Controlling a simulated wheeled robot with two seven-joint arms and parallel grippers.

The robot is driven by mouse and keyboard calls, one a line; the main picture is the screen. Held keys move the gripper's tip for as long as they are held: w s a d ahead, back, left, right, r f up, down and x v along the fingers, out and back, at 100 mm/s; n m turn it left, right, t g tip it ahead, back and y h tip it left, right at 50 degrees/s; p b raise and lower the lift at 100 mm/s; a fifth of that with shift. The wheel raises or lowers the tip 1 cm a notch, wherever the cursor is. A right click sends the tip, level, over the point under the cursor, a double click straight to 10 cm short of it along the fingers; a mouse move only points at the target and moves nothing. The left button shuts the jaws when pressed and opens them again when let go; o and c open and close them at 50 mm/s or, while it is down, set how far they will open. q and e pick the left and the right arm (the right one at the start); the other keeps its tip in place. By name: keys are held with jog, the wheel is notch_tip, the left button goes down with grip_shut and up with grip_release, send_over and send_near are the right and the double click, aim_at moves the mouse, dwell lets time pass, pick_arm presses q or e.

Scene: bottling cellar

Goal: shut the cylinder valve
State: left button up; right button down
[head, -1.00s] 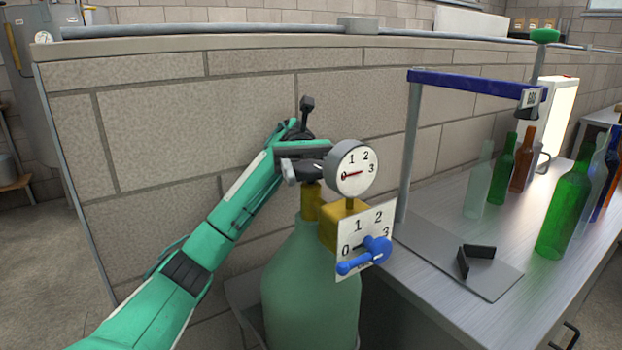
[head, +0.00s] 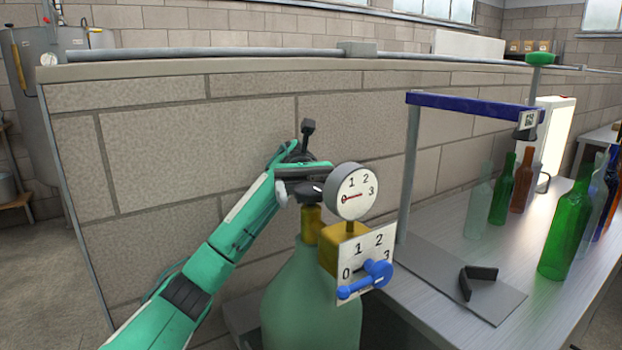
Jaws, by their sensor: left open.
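The green gas cylinder (head: 312,305) stands upright in front of the wall, beside the bench. A brass valve neck (head: 312,222) rises from its top, with a dark knob (head: 311,191) above it. My left gripper (head: 302,181) is open at the knob, its fingers close around or beside it; contact cannot be told. A round gauge (head: 352,191) partly hides this area, its red needle near 0. In front, a brass regulator block (head: 327,255) carries a white dial plate marked 0 to 3 (head: 372,242) and a blue lever (head: 365,279). My right gripper is out of view.
A metal bench (head: 520,262) on the right carries a blue-armed stand (head: 470,108), a black angled block (head: 478,281) and several bottles, including a green one (head: 567,235). The block wall (head: 180,160) runs close behind my left arm.

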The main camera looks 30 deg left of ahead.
aim_at(311, 185)
pick_arm(q)
notch_tip(311, 185, up, 20)
jog(key=p, duration=0.2)
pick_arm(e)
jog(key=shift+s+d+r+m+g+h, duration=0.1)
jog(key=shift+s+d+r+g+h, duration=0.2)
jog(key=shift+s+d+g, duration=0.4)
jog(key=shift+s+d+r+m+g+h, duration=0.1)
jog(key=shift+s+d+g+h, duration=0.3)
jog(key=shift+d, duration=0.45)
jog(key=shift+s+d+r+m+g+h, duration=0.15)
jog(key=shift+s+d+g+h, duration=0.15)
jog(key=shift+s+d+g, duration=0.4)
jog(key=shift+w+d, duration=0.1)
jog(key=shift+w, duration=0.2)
